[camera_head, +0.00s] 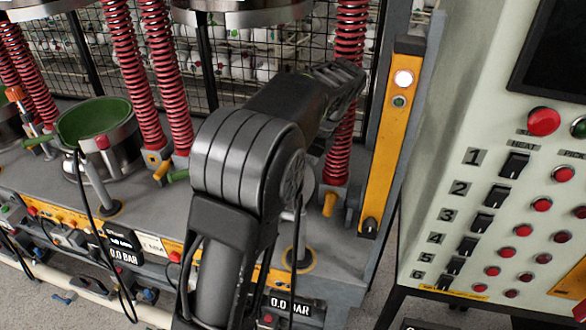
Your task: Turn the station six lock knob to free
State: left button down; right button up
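The rightmost press station, partly hidden by my arm, has a yellow upright panel (385,150). A small black knob (370,226) sits at the foot of this panel; its marking is too small to read. One arm enters from the bottom, left of centre, and seems to be my left. It hides the middle of the station. Its dark gripper (345,82) is up and left of the knob, apart from it, in front of a red spring. The gripper is seen from behind, so I cannot tell its opening. My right gripper is not in view.
A pale control cabinet (460,110) with numbered switches stands close on the right. Red springs (349,40) and a green-lined bowl (92,119) are left of the panel.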

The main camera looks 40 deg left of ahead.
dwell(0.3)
pick_arm(q)
jog(key=c, duration=1.1)
grip_release()
jog(key=shift+o, duration=0.2)
jog(key=shift+s+m, duration=0.15)
jog(key=shift+m, duration=0.35)
